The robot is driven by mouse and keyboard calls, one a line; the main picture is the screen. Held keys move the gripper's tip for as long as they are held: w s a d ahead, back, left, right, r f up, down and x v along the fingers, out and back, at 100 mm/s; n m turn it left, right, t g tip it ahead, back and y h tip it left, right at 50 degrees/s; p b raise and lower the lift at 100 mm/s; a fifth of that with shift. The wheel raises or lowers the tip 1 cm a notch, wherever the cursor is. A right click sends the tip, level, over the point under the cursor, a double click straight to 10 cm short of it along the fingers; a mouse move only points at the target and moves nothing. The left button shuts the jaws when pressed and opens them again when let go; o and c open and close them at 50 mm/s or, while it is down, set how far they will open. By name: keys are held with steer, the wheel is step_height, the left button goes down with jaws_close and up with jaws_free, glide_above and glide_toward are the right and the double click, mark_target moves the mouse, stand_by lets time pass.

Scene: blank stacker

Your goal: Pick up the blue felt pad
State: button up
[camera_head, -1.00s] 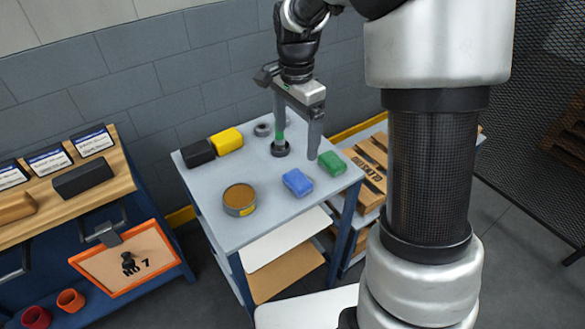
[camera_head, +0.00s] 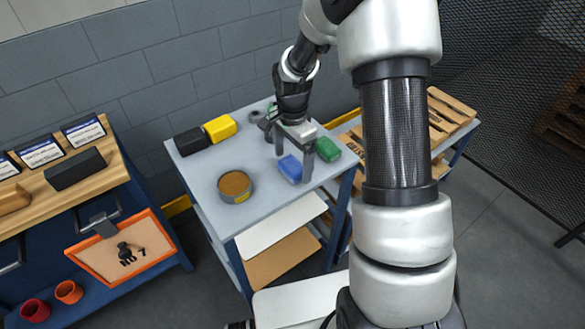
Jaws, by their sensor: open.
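The blue felt pad (camera_head: 289,168) lies on the grey top of the blue-legged cart (camera_head: 210,178), near its right front. My gripper (camera_head: 293,165) points down over the pad, with its fingers apart. One finger shows near the pad's left end and the other near its right side. The near finger covers part of the pad. I cannot tell whether either finger touches it or how high the fingertips are above the cart top.
A green block (camera_head: 326,149) sits close to the right of my gripper. A round brown-topped tin (camera_head: 235,186) stands to the left. Black (camera_head: 191,141) and yellow (camera_head: 220,128) blocks lie at the back left. A workbench (camera_head: 110,165) stands at far left.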

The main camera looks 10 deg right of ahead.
steer(key=shift+f, duration=0.45)
steer(key=shift+c, duration=0.2)
steer(key=c, duration=1.1)
steer(key=shift+o, duration=0.2)
steer(key=shift+r, duration=0.1)
